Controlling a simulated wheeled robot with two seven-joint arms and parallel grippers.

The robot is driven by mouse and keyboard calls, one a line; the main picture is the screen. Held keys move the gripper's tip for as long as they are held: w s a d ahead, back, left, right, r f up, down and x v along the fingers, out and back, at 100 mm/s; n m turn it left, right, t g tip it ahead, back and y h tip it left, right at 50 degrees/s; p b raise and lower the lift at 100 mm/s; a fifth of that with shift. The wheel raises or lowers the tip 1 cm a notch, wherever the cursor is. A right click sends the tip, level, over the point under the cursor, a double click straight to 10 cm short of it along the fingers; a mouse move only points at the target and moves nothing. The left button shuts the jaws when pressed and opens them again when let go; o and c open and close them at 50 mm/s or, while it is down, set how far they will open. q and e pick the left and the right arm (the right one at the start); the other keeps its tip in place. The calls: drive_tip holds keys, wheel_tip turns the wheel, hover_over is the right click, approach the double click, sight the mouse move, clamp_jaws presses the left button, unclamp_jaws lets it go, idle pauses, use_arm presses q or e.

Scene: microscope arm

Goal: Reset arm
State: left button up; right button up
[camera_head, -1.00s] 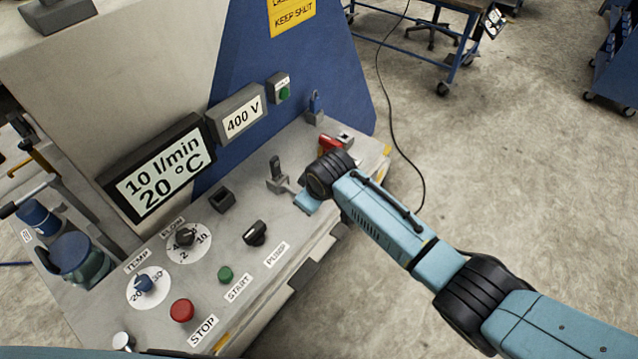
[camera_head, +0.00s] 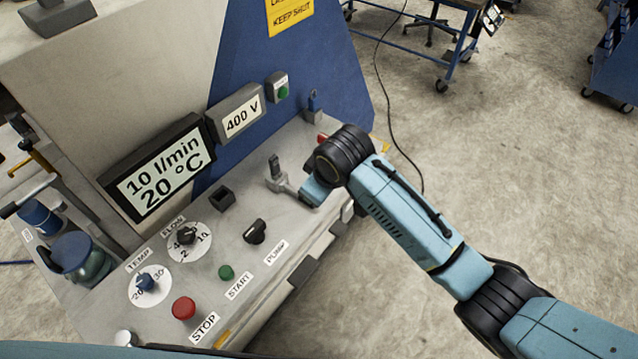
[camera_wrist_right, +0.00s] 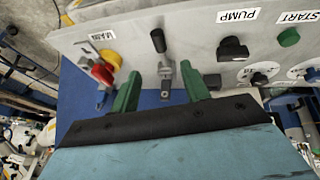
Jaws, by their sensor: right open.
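A small grey lever with a dark handle (camera_head: 275,165) stands on the control panel (camera_head: 205,275), at its far right part. In the right wrist view the lever's dark handle (camera_wrist_right: 158,41) points away from me, and its metal foot (camera_wrist_right: 166,80) lies between my fingers. My right gripper (camera_wrist_right: 160,71) is open, with one green finger on each side of the foot. I cannot tell whether a finger touches it. In the head view the light blue gripper body (camera_head: 315,191) is beside the lever and its fingers are hidden. My left gripper is out of view.
A red and yellow switch (camera_wrist_right: 103,72) is close to the left finger in the wrist view. The black PUMP knob (camera_head: 255,231), green START button (camera_head: 226,272) and red STOP button (camera_head: 183,307) are on the panel. Displays (camera_head: 158,175) stand behind. Open floor (camera_head: 520,190) lies right.

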drive_tip(key=s+d+f+m+b, duration=0.25)
drive_tip(key=s+d+f, duration=0.2)
drive_tip(key=f, duration=0.75)
drive_tip(key=s+d+f+m+g+b, duration=0.1)
drive_tip(key=s+d+f+m+b, duration=0.3)
drive_tip(key=f, duration=0.8)
drive_tip(key=s+d+f+n+b, duration=0.15)
drive_tip(key=d+f, duration=0.35)
drive_tip(key=f, duration=0.7)
drive_tip(key=s+d+f+m+h+b, duration=0.1)
drive_tip(key=s+d+f, duration=0.4)
drive_tip(key=s, duration=0.6)
drive_tip(key=s+d+f+m+g+b, duration=0.1)
drive_tip(key=s+d+f+m+b, duration=0.1)
drive_tip(key=s+f, duration=0.6)
drive_tip(key=s+d+f+m+g+h+b, duration=0.1)
drive_tip(key=s+d+f+b, duration=0.2)
drive_tip(key=s+d+f, duration=0.4)
drive_tip(key=s, duration=0.7)
drive_tip(key=shift+s+d+f+h, duration=0.3)
drive_tip(key=shift+s+d, duration=0.05)
